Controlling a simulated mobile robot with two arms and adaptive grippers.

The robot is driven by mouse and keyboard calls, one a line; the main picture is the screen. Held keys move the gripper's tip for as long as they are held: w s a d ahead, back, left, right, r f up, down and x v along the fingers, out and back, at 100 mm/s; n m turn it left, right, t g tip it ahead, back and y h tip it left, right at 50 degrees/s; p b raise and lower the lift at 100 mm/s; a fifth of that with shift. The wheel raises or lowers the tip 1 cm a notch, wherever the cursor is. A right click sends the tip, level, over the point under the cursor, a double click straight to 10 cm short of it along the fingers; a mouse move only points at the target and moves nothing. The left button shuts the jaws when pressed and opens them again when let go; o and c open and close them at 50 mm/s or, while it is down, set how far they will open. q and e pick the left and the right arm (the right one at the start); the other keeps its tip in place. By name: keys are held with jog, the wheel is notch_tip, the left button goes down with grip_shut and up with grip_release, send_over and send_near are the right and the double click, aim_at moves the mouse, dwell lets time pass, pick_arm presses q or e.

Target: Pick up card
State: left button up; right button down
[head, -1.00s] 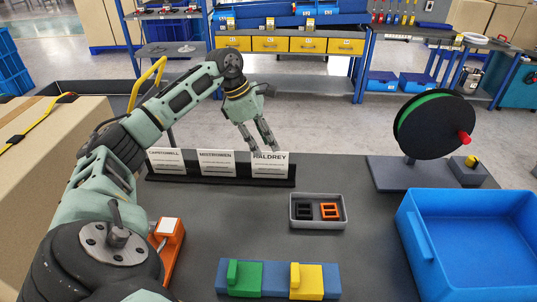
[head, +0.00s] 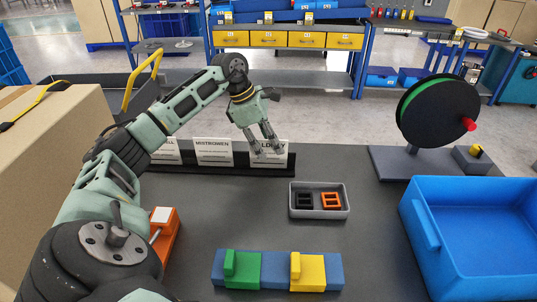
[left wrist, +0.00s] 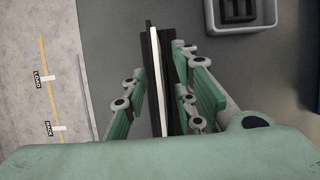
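Three white printed cards stand upright in a row in a black holder (head: 222,169) at the far side of the table. The left card (head: 167,153) is partly hidden by my arm. The middle card (head: 213,152) reads "MISTROWEN". The right card (head: 268,162) has its heading partly covered by my left gripper (head: 267,149). In the left wrist view, the left gripper (left wrist: 160,90) is open, with its fingers on either side of a thin white card edge (left wrist: 154,60) and the dark holder. A gap shows beside the card. My right gripper is not in view.
A grey tray (head: 319,214) holds a black and an orange piece. A blue bin (head: 420,225), a reel on a stand (head: 438,112), a blue block row (head: 333,270), an orange device (head: 165,235) and a cardboard box (head: 50,160) surround clear table.

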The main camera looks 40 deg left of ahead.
pick_arm(q)
jog(key=shift+f, duration=0.2)
dwell(0.3)
grip_shut()
